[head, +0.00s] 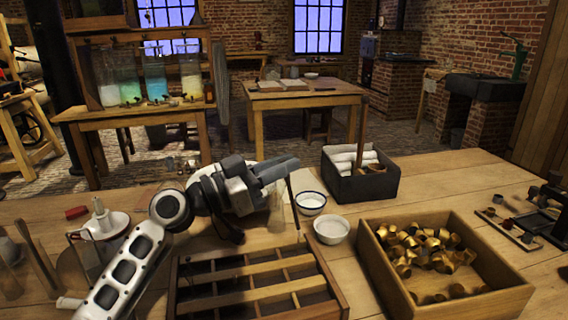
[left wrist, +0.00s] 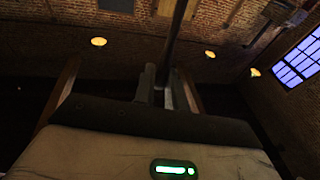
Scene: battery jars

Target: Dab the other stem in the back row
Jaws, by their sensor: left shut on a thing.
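My left gripper (head: 290,166) is in the middle of the head view, shut on a thin dark stick (head: 293,205). The stick hangs down, and its lower end is near the back right corner of the divided wooden tray (head: 325,272). I cannot tell whether it touches anything. In the left wrist view the stick (left wrist: 177,45) stands between the fingers (left wrist: 165,88). The tray has several compartments with dark insides; no stem can be made out clearly in them. My arm hides part of the tray's left side. My right gripper is not in view.
A blue-rimmed bowl (head: 310,203) and a white bowl (head: 331,230) stand behind the tray. A wooden crate (head: 477,291) of brass cups is at right. A dark box (head: 362,188) with white rolls stands behind. A white lidded vessel (head: 103,222) is at left.

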